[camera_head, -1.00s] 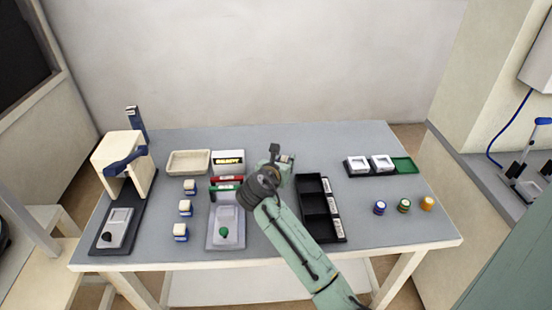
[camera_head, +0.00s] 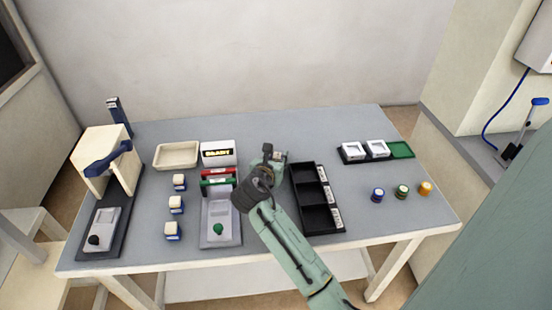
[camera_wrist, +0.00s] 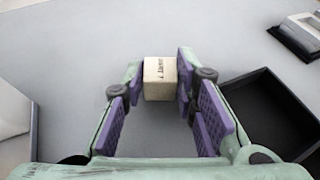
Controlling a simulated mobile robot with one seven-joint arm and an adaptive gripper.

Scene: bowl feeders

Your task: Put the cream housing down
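The cream housing (camera_wrist: 160,80) is a small block with dark print on its visible face. In the wrist view it sits between the purple-padded fingertips of my gripper (camera_wrist: 160,84), which appear to touch both its sides. In the head view my gripper (camera_head: 268,164) is over the middle of the grey table (camera_head: 285,125), just left of the black compartment tray (camera_head: 312,166). The arm hides most of the housing there. Whether its underside touches the table cannot be told.
Left of my gripper are red and green bars, a READY sign (camera_head: 218,154), a cream tray (camera_head: 176,148) and a grey fixture (camera_head: 220,232). A press (camera_head: 105,160) stands far left. White-framed parts (camera_head: 352,147) and coloured round pieces (camera_head: 402,192) are right. Table behind the gripper is clear.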

